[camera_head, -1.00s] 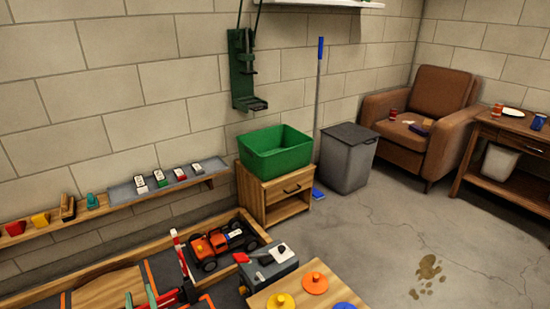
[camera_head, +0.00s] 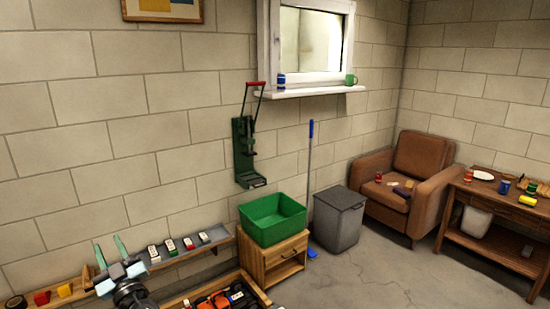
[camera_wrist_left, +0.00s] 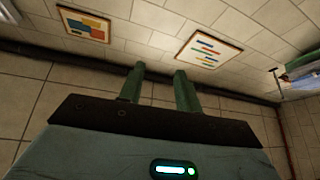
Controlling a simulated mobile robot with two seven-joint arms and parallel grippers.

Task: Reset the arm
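My left gripper (camera_head: 110,255) shows at the lower left of the head view, raised in front of the wall shelf. Its two green fingers are spread apart and point upward, with nothing between them. In the left wrist view the same green fingers (camera_wrist_left: 160,88) stand apart with a gap, facing the upper wall and ceiling. My right gripper is not in either view.
A wall shelf (camera_head: 205,239) holds several small items. A green bin (camera_head: 273,220) sits on a wooden cabinet (camera_head: 283,263). The track box with an orange car (camera_head: 215,302) lies below. A grey trash can (camera_head: 338,220), armchair (camera_head: 425,160) and side table (camera_head: 508,205) stand right. Open floor (camera_head: 395,265) lies between.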

